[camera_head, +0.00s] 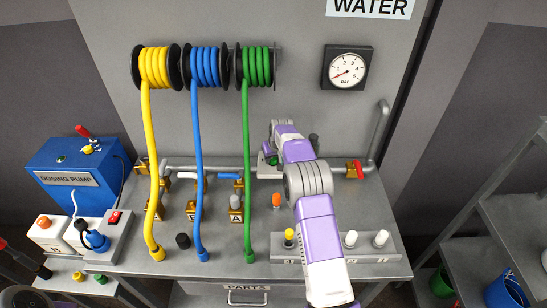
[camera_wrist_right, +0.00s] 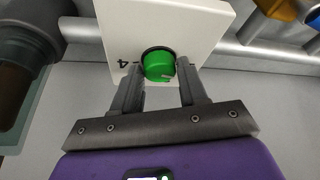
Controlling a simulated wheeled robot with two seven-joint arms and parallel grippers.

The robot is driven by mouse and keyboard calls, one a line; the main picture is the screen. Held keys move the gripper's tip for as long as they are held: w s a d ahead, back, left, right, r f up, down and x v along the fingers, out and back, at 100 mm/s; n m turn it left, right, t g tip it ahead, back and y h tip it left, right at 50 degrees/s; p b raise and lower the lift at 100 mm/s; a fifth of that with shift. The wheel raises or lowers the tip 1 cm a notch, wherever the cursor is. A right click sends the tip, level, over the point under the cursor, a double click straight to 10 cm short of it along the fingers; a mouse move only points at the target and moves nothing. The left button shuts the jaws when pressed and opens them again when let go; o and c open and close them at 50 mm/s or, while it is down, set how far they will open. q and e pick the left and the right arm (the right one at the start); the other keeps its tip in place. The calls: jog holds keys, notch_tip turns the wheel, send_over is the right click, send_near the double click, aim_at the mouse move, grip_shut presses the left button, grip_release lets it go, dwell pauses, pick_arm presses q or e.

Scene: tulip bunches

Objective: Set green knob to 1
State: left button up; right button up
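The green knob (camera_wrist_right: 158,66) sits on a white panel in the right wrist view, with a printed 4 to its left. A pale mark shows low on its face. My right gripper (camera_wrist_right: 160,68) has one finger on each side of the knob, and both fingertips appear to touch it. In the head view, my right arm reaches over the bench to the white box at the pipe, with the green knob (camera_head: 271,160) showing beside the gripper (camera_head: 272,150). Much of the box is hidden there by my arm. My left gripper does not show clearly.
A grey pipe with a red-handled valve (camera_head: 355,170) runs along the back of the bench. Yellow, blue and green hoses (camera_head: 247,180) hang to the left. A pressure gauge (camera_head: 347,67) is on the wall. Bottle-like pegs (camera_head: 381,238) stand at the front right.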

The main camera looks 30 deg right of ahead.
jog(key=o, duration=0.3)
jog(key=shift+r, duration=0.1)
jog(key=v, duration=0.7)
jog(key=shift+r, duration=0.15)
jog(key=shift+s, duration=0.1)
